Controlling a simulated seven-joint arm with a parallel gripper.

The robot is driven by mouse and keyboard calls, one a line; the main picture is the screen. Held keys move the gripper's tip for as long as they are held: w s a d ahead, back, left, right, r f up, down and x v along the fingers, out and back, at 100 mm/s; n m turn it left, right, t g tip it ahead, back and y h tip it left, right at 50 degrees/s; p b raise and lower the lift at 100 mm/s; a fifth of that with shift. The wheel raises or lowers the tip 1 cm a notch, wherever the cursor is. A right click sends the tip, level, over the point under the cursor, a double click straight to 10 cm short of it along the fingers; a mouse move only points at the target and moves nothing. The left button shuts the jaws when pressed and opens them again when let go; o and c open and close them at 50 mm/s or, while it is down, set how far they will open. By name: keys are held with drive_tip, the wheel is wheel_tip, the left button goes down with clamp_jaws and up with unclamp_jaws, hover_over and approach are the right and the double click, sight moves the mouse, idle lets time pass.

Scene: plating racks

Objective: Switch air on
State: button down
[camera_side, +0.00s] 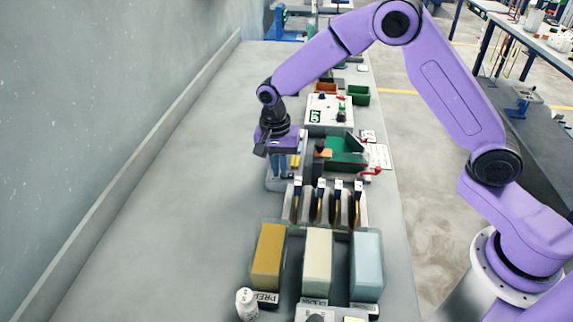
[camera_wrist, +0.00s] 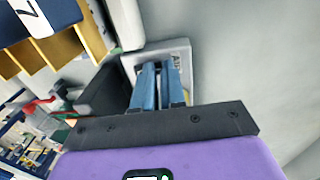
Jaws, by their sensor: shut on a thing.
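My gripper (camera_side: 283,166) points down over a small pale grey unit (camera_side: 274,184) on the bench, left of the green fixture. In the wrist view the blue fingers (camera_wrist: 160,84) reach close together to this grey unit (camera_wrist: 142,57). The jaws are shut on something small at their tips. The fingers hide it, and I cannot tell what it is. A white control box (camera_side: 316,117) with knobs, a green button and a green label stands beyond the gripper. No switch marked as air can be made out.
A green fixture (camera_side: 344,160) with a red handle (camera_side: 371,171) stands right of the gripper. A rack of upright plates (camera_side: 338,206) and three coloured blocks (camera_side: 318,262) stand nearer the camera. A white bottle (camera_side: 246,304) stands at the front. The bench at left is clear up to the wall.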

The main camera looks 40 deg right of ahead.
drive_tip(key=shift+s+d+f, duration=0.25)
drive_tip(key=shift+f, duration=0.25)
drive_tip(key=shift+s+d, duration=0.45)
drive_tip(key=shift+d, duration=0.1)
wheel_tip(320, 180, up, 15)
drive_tip(key=w+a, duration=0.1)
drive_tip(key=a, duration=0.1)
drive_tip(key=shift+w, duration=0.4)
drive_tip(key=s+d+n, duration=0.3)
drive_tip(key=s+n, duration=0.4)
drive_tip(key=s, duration=0.4)
drive_tip(key=s+d+f+n, duration=0.1)
drive_tip(key=s+d+n, duration=0.3)
drive_tip(key=s+n, duration=0.3)
drive_tip(key=s+d+f+n+y, duration=0.1)
drive_tip(key=s+d+n, duration=0.3)
drive_tip(key=s, duration=1.1)
drive_tip(key=n, duration=0.3)
drive_tip(key=shift+s+d+f+n+t, duration=0.2)
drive_tip(key=shift+d+n+t, duration=0.1)
drive_tip(key=shift+t, duration=0.1)
